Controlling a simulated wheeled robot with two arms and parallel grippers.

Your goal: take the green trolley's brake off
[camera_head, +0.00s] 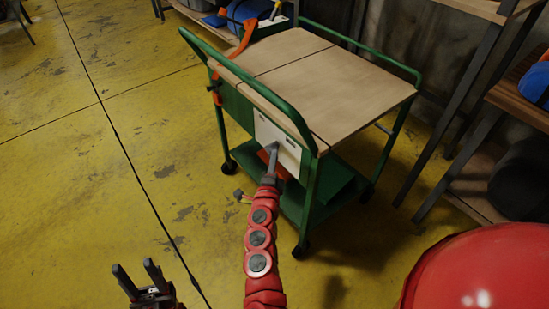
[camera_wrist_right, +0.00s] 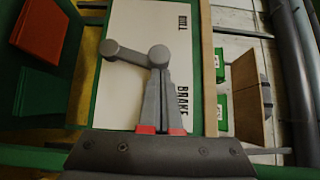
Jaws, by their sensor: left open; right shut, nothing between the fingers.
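The green trolley (camera_head: 310,83) stands upright with a wooden top and a white panel (camera_head: 283,143) on its near side. In the right wrist view the white panel (camera_wrist_right: 135,20) carries the word BRAKE and a shorter word at its other end. A grey lever (camera_wrist_right: 130,52) with two round ends lies across the panel, pointing left in that view. My right gripper (camera_head: 272,148) is shut and empty at the panel; its fingertips (camera_wrist_right: 159,72) overlap the lever's right round end. I cannot tell whether they touch it. My left gripper (camera_head: 134,267) is open and empty, low over the floor.
Shelving (camera_head: 485,100) stands along the right, close to the trolley. A red rounded object (camera_head: 475,275) fills the lower right. An orange curved bar (camera_head: 233,65) is at the trolley's far left corner. The yellow floor (camera_head: 90,150) at left is clear.

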